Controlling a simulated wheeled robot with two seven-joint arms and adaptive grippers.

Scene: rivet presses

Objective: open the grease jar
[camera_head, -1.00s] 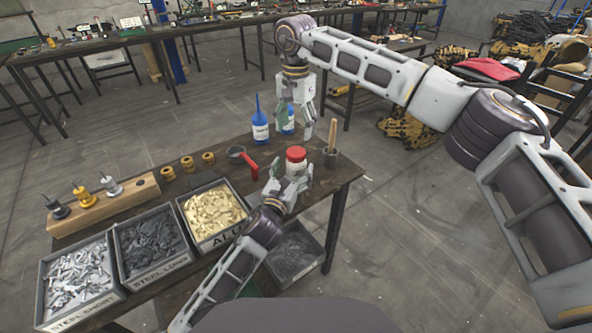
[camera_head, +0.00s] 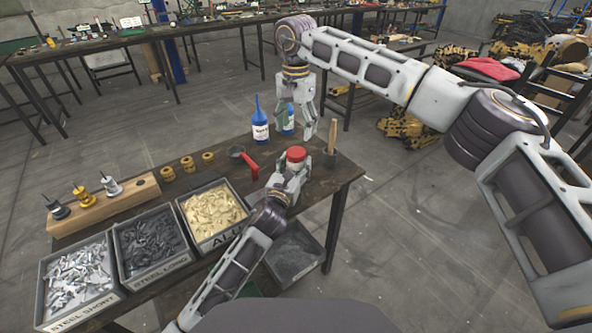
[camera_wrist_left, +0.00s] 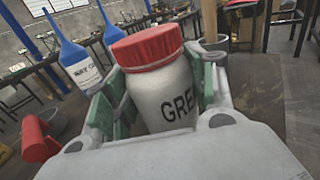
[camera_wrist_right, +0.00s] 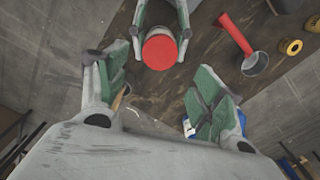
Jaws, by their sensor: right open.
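The grease jar (camera_head: 297,166), white with a red lid (camera_head: 296,154), stands upright near the table's right end. The left wrist view shows the jar (camera_wrist_left: 163,97) close up, lid on, lettering partly hidden. My left gripper (camera_head: 291,174) has its fingers on both sides of the jar's body, below the lid, and appears shut on it. My right gripper (camera_head: 296,128) is open and empty, pointing down above the table beyond the jar. In the right wrist view the red lid (camera_wrist_right: 159,49) lies ahead of my right gripper's (camera_wrist_right: 155,88) parted fingers.
Blue bottles (camera_head: 260,122) and a cup with a wooden-handled tool (camera_head: 331,152) stand close to the jar. A red-handled ladle-like tool (camera_head: 248,163) lies to its left. Rivet bins (camera_head: 213,211) line the front edge. Bare floor lies right of the table.

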